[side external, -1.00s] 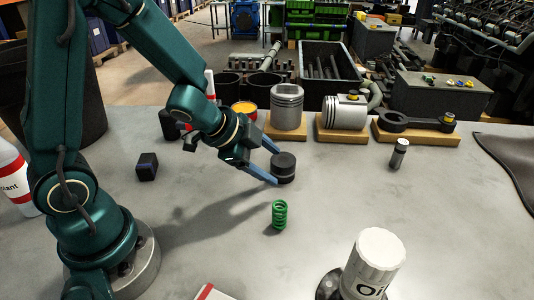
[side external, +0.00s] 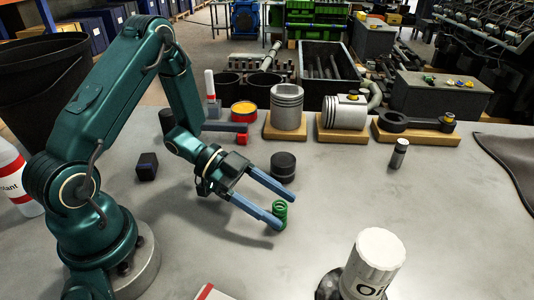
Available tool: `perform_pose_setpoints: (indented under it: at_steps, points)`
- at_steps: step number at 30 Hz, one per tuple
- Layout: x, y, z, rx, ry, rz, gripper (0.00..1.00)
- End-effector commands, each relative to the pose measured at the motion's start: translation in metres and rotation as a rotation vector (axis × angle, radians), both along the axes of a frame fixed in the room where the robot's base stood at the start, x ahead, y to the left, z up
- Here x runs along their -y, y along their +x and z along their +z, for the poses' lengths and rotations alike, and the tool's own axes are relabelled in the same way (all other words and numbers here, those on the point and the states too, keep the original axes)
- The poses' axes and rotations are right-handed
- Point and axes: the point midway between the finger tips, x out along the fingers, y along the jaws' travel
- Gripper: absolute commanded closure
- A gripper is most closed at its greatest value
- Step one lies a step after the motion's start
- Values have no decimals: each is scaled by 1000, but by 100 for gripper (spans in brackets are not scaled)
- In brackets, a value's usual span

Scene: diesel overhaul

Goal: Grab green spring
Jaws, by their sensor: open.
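The green spring (side external: 281,211) stands upright on the grey workbench (side external: 400,215), right of my arm. My gripper (side external: 286,210) is open, with its two blue fingers reaching toward the spring. The near finger's tip overlaps the spring's left side in the picture, and the far finger's tip lies just above and right of it. The spring appears to be between or just at the fingertips. I cannot tell whether either finger touches it. Part of the spring's lower left is hidden by the near finger.
A black round cap (side external: 283,166) stands just behind the fingers. An oil bottle (side external: 369,266) stands at the front right. Pistons (side external: 288,107) and a connecting rod (side external: 415,124) sit on wooden blocks along the back. A small dark box (side external: 147,166) is at left.

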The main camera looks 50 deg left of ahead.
Motion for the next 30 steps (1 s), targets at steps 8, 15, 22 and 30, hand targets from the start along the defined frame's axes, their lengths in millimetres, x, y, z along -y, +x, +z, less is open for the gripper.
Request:
perform_pose_setpoints:
  at_steps: [8, 15, 22, 30]
  points:
    - [28, 13, -13, 0, 1, -4, 29]
    - [35, 17, -16, 2, 3, 0, 29]
    - [35, 17, -16, 2, 3, 0, 56]
    - [35, 17, -15, 2, 2, 0, 100]
